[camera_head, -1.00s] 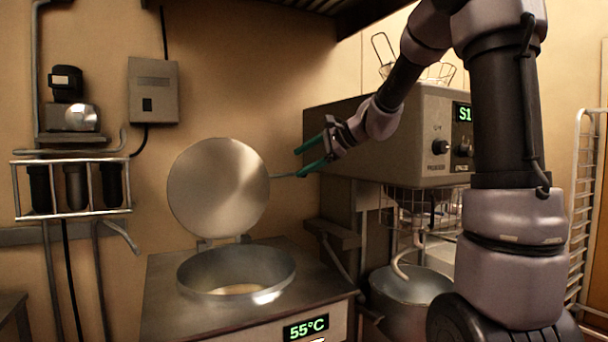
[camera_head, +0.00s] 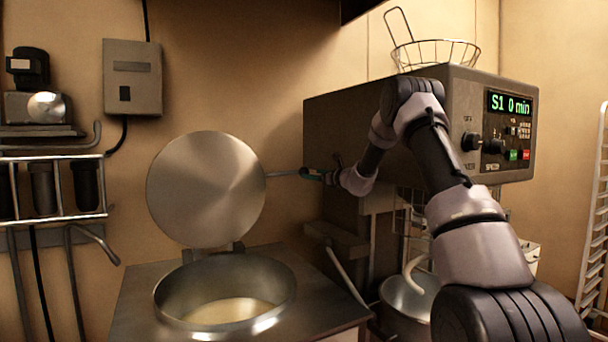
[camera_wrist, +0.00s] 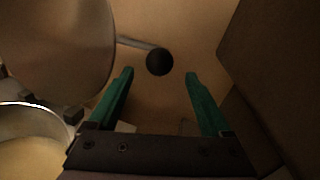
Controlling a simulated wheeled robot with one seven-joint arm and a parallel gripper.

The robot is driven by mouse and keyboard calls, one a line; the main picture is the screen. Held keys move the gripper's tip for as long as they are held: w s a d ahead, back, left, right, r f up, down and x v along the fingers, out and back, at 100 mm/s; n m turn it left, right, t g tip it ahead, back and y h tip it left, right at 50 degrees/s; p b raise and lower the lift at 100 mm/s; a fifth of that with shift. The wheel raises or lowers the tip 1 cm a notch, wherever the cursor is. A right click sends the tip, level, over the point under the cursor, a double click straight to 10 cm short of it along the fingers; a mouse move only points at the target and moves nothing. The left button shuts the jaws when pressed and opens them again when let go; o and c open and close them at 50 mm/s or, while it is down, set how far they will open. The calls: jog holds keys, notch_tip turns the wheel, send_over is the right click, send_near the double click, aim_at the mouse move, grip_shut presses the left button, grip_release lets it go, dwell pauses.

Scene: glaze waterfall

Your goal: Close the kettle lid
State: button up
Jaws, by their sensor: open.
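The kettle lid (camera_head: 206,190) is a round metal disc standing open and upright behind the kettle (camera_head: 225,296). A thin handle rod (camera_head: 282,174) sticks out from its right side. In the wrist view the rod ends in a dark round knob (camera_wrist: 159,61), just beyond and between the green fingertips. My gripper (camera_head: 314,174) is at the rod's outer end in the head view; it also shows in the wrist view (camera_wrist: 160,76), open, with nothing clamped. Whether the fingers touch the knob cannot be told. The lid's edge (camera_wrist: 60,40) fills the wrist view's upper left.
A machine with a lit panel (camera_head: 510,103) and a wire basket (camera_head: 436,54) on top stands right of the kettle, close behind my arm. A metal mixing bowl (camera_head: 408,300) is below it. A wall box (camera_head: 132,78) hangs at left.

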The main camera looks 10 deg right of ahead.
aim_at(304, 172)
jog(key=x, duration=0.6)
jog(key=shift+w+a, duration=0.2)
grip_shut()
